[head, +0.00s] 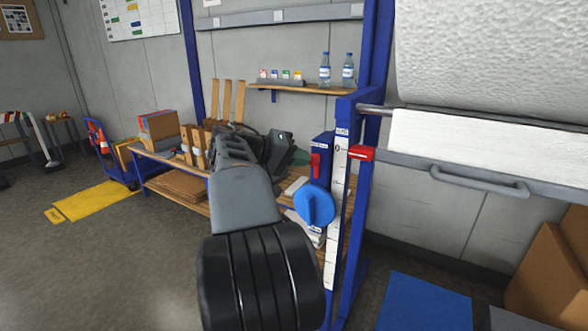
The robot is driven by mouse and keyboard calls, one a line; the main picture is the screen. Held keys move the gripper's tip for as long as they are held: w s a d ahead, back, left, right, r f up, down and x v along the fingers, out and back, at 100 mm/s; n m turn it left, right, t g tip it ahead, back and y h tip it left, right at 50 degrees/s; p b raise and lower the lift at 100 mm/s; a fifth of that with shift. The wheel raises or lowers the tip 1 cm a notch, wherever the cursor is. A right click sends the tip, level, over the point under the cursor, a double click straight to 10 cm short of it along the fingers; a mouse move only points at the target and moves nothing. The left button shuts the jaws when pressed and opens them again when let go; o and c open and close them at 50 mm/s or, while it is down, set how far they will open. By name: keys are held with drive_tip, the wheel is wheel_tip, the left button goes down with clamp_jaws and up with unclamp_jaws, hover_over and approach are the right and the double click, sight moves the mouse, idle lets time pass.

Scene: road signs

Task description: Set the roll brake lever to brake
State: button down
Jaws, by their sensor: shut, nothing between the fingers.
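A large white textured roll (490,50) hangs at the upper right, with a white sheet (480,135) below it. A red lever (316,165) sits upright on a blue box (322,145) on the blue post. I cannot read which of the two red parts is the brake lever. My gripper (282,150) is dark and shut, with nothing seen in it. It is left of the red lever and apart from it in the picture. My arm hides part of the bench behind.
A round blue knob (314,205) stands out below the red lever. A blue post (352,200) with a white scale rises beside it. A wooden bench (180,172) holds boxes behind my arm. A grey handle (478,186) juts out right. The floor at left is mostly clear.

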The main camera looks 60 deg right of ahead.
drive_tip(key=shift+s+m+t+y+b, duration=0.3)
drive_tip(key=shift+s+m+t+b, duration=0.3)
drive_tip(key=shift+s+t, duration=0.15)
drive_tip(key=shift+w, duration=0.1)
drive_tip(key=shift+r, duration=0.2)
drive_tip(key=shift+r+p, duration=0.65)
drive_tip(key=shift+r, duration=0.05)
drive_tip(key=s+r+p+v, duration=0.1)
drive_tip(key=s+v, duration=0.1)
drive_tip(key=v, duration=1.1)
drive_tip(key=shift+w+a+r, duration=0.25)
drive_tip(key=shift+a+r, duration=0.2)
drive_tip(key=shift+r, duration=0.05)
